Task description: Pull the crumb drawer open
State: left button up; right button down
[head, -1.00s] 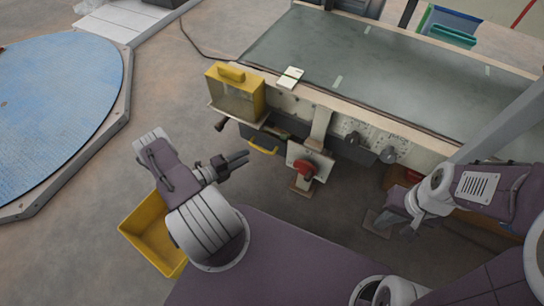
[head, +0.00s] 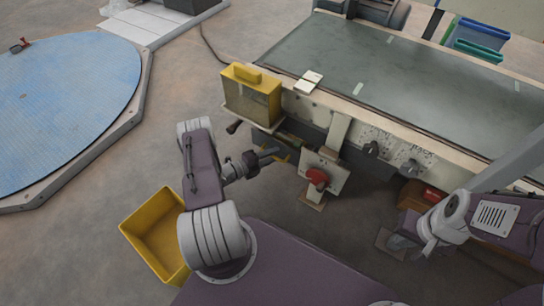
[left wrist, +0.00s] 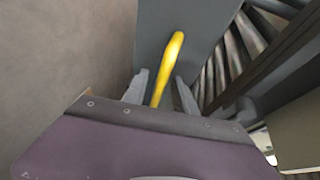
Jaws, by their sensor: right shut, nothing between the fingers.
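The crumb drawer (head: 265,139) is a dark grey box under the machine's front edge. Its yellow handle (head: 287,158) is partly hidden by my left gripper (head: 275,153) in the head view. In the left wrist view the yellow handle (left wrist: 170,65) stands out from the grey drawer front (left wrist: 205,30). My left gripper's two fingers (left wrist: 162,92) are apart, one on each side of the handle in the picture; I cannot tell if they touch it. My right gripper (head: 394,245) is shut and empty, low at the right.
A post with a red knob (head: 317,177) stands close to the right of the handle. A yellow bin (head: 150,225) is on the floor at the left. Open floor lies before the machine.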

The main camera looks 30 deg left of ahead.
pick_arm(q)
grip_shut()
dwell(1.2)
